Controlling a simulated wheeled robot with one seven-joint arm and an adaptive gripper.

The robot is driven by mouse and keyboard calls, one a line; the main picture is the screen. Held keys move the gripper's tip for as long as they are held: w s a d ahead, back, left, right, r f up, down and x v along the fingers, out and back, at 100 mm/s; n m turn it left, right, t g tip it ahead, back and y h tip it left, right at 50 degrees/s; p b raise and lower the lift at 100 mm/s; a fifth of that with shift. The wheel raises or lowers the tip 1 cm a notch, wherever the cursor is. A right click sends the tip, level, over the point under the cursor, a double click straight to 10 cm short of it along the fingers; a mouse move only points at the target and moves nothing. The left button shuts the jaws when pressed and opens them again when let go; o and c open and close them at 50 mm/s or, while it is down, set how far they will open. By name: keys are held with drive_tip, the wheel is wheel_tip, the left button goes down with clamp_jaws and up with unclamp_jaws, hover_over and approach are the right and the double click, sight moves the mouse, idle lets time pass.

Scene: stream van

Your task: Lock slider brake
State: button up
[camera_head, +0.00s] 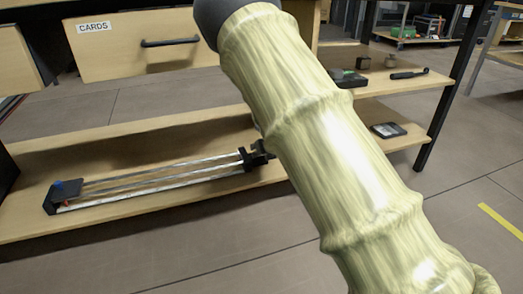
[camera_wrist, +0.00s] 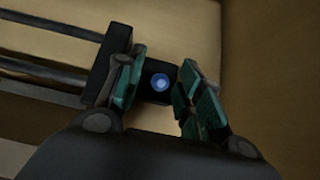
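The slider lies on the lower wooden shelf in the head view, with pale parallel rails (camera_head: 150,182), a dark left end block (camera_head: 63,196) with small blue and red parts, and a dark block (camera_head: 250,158) at its right end. In the wrist view, the rails (camera_wrist: 45,70) run left from a black block (camera_wrist: 105,65), and a round blue knob (camera_wrist: 160,82) sits on a dark part to its right. My gripper (camera_wrist: 160,95) is open, its green-padded fingers on either side of the knob. Contact cannot be told. In the head view my arm hides the gripper.
A drawer labelled CARDS (camera_head: 135,45) hangs above the slider. A dark handled tool (camera_head: 408,74) and a small device (camera_head: 388,130) lie on shelves to the right. A black table leg (camera_head: 447,95) stands at the right. The floor in front is clear.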

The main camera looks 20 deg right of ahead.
drive_tip(key=v, duration=1.2)
drive_tip(key=shift+w, duration=0.1)
drive_tip(key=s+f+n+g+p, duration=0.5)
drive_tip(key=s+f+n+g, duration=0.2)
drive_tip(key=s+f, duration=0.85)
drive_tip(key=s+d+f+n+g+h+p, duration=0.1)
drive_tip(key=s+d+n+g+h+p, duration=0.3)
drive_tip(key=s, duration=0.6)
drive_tip(key=s+f+n+y+p, duration=0.1)
drive_tip(key=s+f+n, duration=0.1)
drive_tip(key=s+n, duration=0.6)
drive_tip(key=s+n+p, duration=0.5)
drive_tip(key=s+n, duration=0.2)
drive_tip(key=s, duration=0.3)
drive_tip(key=s+a+n+t+y+p, duration=0.1)
drive_tip(key=s+a+n+y+p, duration=0.2)
drive_tip(key=s+a+n+p, duration=0.35)
wheel_tip(320, 180, up, 38)
drive_tip(key=a+n+p, duration=0.2)
drive_tip(key=p, duration=3.3)
drive_tip(key=shift+s+n, duration=0.35)
